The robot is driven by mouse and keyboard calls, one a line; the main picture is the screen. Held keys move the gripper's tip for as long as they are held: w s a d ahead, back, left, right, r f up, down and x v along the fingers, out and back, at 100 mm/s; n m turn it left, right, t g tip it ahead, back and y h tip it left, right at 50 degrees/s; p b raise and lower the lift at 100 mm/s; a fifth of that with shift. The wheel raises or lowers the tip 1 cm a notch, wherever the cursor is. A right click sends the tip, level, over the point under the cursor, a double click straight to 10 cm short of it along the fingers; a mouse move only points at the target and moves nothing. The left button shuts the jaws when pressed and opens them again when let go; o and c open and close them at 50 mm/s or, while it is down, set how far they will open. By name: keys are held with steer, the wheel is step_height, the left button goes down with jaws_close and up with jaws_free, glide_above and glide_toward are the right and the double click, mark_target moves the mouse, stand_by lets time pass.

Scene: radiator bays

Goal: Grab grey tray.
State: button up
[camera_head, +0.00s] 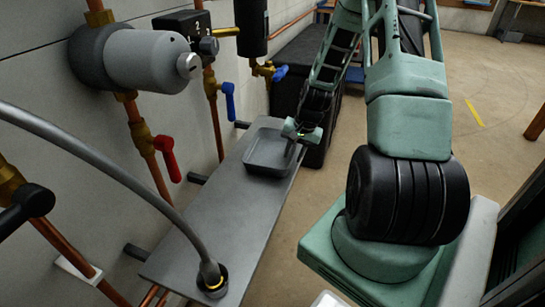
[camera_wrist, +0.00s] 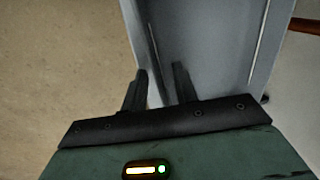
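The grey tray (camera_head: 268,152) is a shallow, rounded rectangle that looks empty. It sits on the far end of the grey shelf (camera_head: 215,205). My gripper (camera_head: 294,148) is at the tray's right side in the head view, reaching down to its rim. In the wrist view the tray (camera_wrist: 212,48) fills the upper middle. My gripper's two dark fingers (camera_wrist: 160,78) are apart there, one on each side of the tray's near side wall. A gap shows between them; contact with the wall is not clear.
Copper pipes, a red-handled valve (camera_head: 167,158) and a blue-handled valve (camera_head: 228,101) stand along the wall left of the shelf. A grey hose (camera_head: 120,175) arches down to a fitting on the shelf's near end. A black box (camera_head: 300,85) stands behind; open floor lies right.

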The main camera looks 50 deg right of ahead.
steer(key=shift+f, duration=0.25)
jaws_close()
steer(key=shift+r, duration=0.1)
